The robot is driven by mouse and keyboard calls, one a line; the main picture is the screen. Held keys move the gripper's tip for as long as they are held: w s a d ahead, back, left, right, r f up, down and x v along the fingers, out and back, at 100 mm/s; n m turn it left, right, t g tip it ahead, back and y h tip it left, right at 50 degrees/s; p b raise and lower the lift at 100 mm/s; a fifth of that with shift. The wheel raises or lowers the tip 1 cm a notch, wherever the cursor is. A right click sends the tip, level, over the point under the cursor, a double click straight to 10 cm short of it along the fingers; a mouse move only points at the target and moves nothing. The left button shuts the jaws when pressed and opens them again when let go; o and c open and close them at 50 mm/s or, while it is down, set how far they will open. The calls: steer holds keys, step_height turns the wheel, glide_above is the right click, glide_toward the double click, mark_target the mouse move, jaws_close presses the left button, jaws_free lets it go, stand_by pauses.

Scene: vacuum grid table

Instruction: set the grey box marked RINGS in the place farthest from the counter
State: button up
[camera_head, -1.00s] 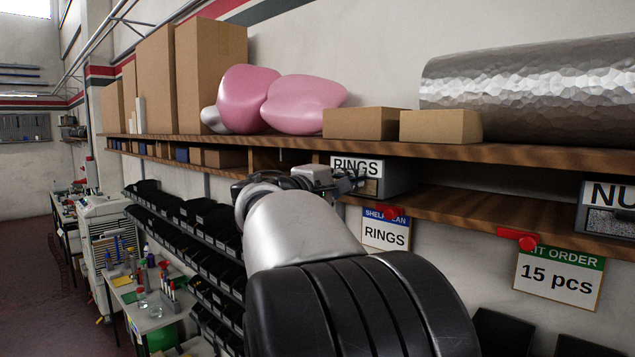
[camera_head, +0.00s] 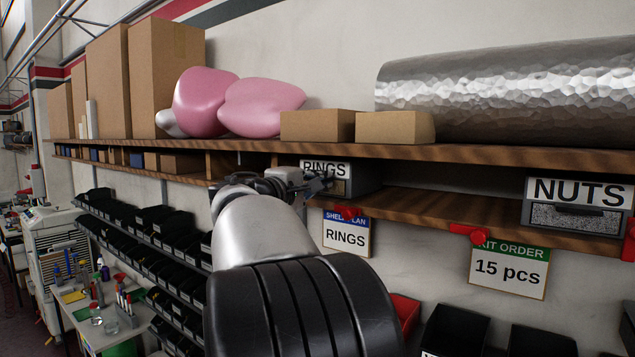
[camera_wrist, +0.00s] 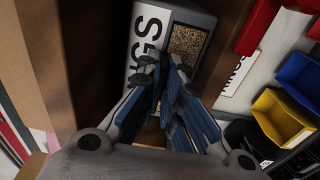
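The grey box marked RINGS (camera_head: 367,179) sits on the lower wall shelf, above a card reading RINGS (camera_head: 346,238). In the wrist view the box (camera_wrist: 196,18) shows part of its white label and a window with gold-coloured contents. My gripper (camera_head: 318,186) is at the front of the box in the head view. In the wrist view its two blue-padded fingers (camera_wrist: 166,70) are close together with a narrow gap, right in front of the box face between label and window. Whether they hold the box is not clear.
A box marked NUTS (camera_head: 578,215) stands farther right on the same shelf (camera_head: 440,207), with bare shelf between. Red clips (camera_head: 470,234) and a KIT ORDER card (camera_head: 508,270) hang at the edge. Black bins (camera_head: 150,225) are at left. Cardboard boxes (camera_head: 318,126) stand above.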

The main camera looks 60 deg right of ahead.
steer(key=o, duration=0.5)
steer(key=shift+a+r, duration=0.1)
steer(key=shift+f, duration=0.2)
steer(key=a, duration=1.2)
steer(key=shift+w, duration=0.25)
steer(key=s+a+f+t+y+b, duration=0.15)
steer(key=a+f+y+b, duration=0.35)
steer(key=f, duration=0.6)
steer(key=s+a+f+t+y+b, duration=0.15)
steer(key=a+f+b, duration=0.25)
steer(key=a+f, duration=0.6)
steer(key=s+a+f+t+y+b, duration=0.1)
steer(key=s+a+f+y+b, duration=0.2)
steer(key=f, duration=1)
steer(key=s+a+f+y+b, duration=0.2)
steer(key=a+f+y+b, duration=0.1)
steer(key=a+f, duration=0.4)
steer(key=s+a+f+t+y+b, duration=0.1)
steer(key=s+a+f+y+b, duration=0.1)
steer(key=a+f, duration=0.5)
steer(key=s+a+f+y+b, duration=0.2)
steer(key=a+f+y+b, duration=0.2)
steer(key=a+f, duration=0.4)
steer(key=shift+s+n+t+b, duration=0.1)
steer(key=shift+n+t+b, duration=0.2)
steer(key=shift+b, duration=0.55)
